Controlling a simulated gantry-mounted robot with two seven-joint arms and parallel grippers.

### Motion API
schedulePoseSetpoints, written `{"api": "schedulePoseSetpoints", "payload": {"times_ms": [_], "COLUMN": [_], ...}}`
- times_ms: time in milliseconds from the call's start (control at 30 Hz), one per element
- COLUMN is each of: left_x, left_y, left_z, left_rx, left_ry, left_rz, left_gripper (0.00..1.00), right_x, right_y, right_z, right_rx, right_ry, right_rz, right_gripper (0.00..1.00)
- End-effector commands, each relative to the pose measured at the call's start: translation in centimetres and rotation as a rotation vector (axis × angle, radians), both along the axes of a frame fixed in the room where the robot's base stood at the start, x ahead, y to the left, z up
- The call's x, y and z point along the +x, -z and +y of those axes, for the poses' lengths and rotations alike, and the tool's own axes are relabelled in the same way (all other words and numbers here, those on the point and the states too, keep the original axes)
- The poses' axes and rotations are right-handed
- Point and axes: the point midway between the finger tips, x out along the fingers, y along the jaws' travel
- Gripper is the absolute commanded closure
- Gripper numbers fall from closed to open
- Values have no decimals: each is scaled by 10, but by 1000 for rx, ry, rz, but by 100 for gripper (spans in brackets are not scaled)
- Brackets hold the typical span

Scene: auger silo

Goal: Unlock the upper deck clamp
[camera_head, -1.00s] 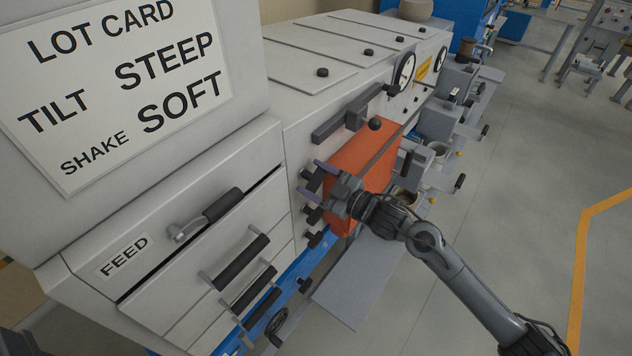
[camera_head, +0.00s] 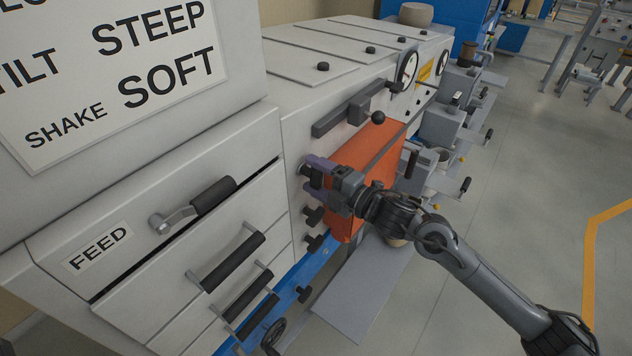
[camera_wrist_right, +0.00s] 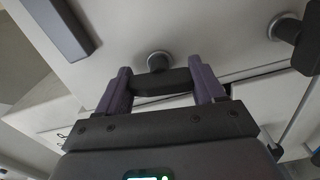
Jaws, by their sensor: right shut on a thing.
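The upper deck clamp is the topmost of several short black handles on the white machine's front, beside the orange panel (camera_head: 378,168). My right gripper (camera_head: 314,172) is at it, its purple fingers closed around it and hiding most of it. In the right wrist view the clamp's black bar (camera_wrist_right: 160,83) lies between the two purple fingers (camera_wrist_right: 160,74), with its round metal stem (camera_wrist_right: 158,61) meeting the white face. The lower clamp handles (camera_head: 313,215) stand free below. My left gripper is not in view.
A black ball-ended lever (camera_head: 377,117) is above the gripper. The FEED drawer's crank handle (camera_head: 198,206) and several bar handles (camera_head: 235,262) are to the left. A grey plate (camera_head: 365,290) juts out below. The floor to the right is open.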

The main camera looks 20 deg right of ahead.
Motion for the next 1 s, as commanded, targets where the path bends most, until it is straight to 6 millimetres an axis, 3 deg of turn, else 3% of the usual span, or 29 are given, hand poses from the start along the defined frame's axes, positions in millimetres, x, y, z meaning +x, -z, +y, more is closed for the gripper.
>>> {"api": "schedulePoseSetpoints", "payload": {"times_ms": [300,867,900,1000], "left_x": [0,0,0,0], "left_y": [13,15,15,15], "left_z": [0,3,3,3], "left_rx": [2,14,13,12], "left_ry": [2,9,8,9], "left_rz": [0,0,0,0], "left_gripper": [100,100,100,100], "right_x": [0,0,0,0], "right_y": [1,0,0,0], "right_z": [0,0,0,0], "right_rx": [-112,-137,-136,-136], "right_ry": [-1,0,0,0], "right_rz": [-72,-88,-88,-88], "right_gripper": [62,62,27,12]}}
